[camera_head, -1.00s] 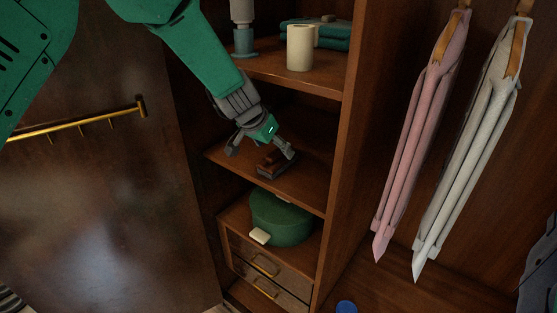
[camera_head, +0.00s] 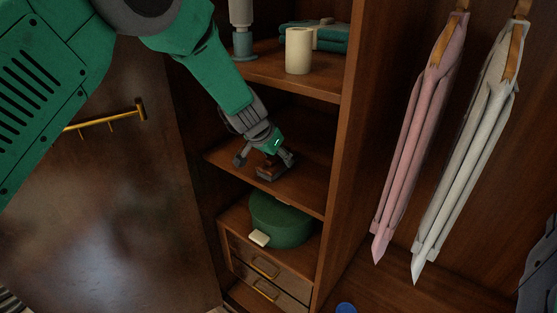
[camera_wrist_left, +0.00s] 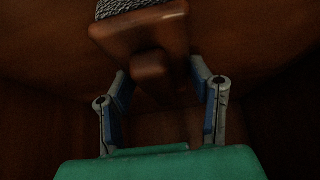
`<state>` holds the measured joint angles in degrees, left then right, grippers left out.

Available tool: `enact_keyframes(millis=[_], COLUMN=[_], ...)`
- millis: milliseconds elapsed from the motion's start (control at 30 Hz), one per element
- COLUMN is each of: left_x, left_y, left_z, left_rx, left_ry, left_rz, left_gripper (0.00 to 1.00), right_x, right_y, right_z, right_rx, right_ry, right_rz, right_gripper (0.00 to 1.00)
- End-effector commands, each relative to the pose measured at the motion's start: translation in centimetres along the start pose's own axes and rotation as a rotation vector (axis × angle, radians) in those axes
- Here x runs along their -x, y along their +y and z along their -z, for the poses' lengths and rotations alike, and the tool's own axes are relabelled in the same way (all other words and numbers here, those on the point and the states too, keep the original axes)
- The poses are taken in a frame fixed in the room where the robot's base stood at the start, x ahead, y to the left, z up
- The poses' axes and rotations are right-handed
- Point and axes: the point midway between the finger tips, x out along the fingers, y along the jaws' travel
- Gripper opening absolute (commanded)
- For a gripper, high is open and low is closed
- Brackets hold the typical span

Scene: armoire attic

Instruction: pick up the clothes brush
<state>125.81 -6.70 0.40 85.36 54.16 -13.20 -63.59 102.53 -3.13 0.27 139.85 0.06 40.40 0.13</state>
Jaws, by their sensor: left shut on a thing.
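The clothes brush (camera_head: 270,171) is a brown wooden brush at the middle shelf (camera_head: 300,190) of the armoire. In the left wrist view the brush (camera_wrist_left: 140,32) shows a wooden body with a grey bristle patch at the top edge and a handle reaching down between the fingers. My left gripper (camera_head: 265,162) reaches down onto the brush from the upper left and is shut on its handle; it also shows in the left wrist view (camera_wrist_left: 162,105). I cannot tell whether the brush touches the shelf. My right gripper is not in view.
The upper shelf, holding a cream cylinder (camera_head: 299,51) and folded teal cloth (camera_head: 325,38), is above the gripper. A green round box (camera_head: 280,219) sits below, above two drawers (camera_head: 262,268). Pink (camera_head: 420,140) and white (camera_head: 468,150) garments hang right, beyond the upright panel.

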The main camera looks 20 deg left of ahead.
Motion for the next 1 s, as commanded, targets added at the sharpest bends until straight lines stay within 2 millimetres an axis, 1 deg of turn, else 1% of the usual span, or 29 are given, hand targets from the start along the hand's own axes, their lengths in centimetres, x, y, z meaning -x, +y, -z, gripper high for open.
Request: enact_keyframes(millis=[133, 233, 367, 600, 800, 900, 1000], left_x=[0.6, 1.5, 2.5, 5.7, 8.4, 9.4, 10.1], left_y=[0.0, 0.0, -0.1, 0.1, 0.1, 0.0, 0.0], left_z=[0.4, 0.9, -1.2, -6.5, -10.5, -12.0, -13.1], left_rx=[0.001, -0.001, 0.006, 0.004, 0.003, 0.002, 0.001], left_ry=[0.001, 0.001, 0.000, 0.001, 0.001, 0.000, 0.000], left_rz=[0.000, 0.000, -0.002, -0.004, -0.004, -0.003, -0.001], left_gripper=[0.15, 0.15, 0.15, 0.15, 0.15, 0.15, 0.15], right_x=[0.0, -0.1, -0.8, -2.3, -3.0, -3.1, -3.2], right_y=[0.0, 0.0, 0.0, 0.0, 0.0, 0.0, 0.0], right_z=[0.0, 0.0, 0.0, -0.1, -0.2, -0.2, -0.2], right_rx=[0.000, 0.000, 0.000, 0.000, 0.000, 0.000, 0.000], right_ry=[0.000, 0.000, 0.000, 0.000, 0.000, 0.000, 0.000], right_rz=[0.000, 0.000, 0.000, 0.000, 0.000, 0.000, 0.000], right_gripper=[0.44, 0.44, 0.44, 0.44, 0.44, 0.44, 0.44])
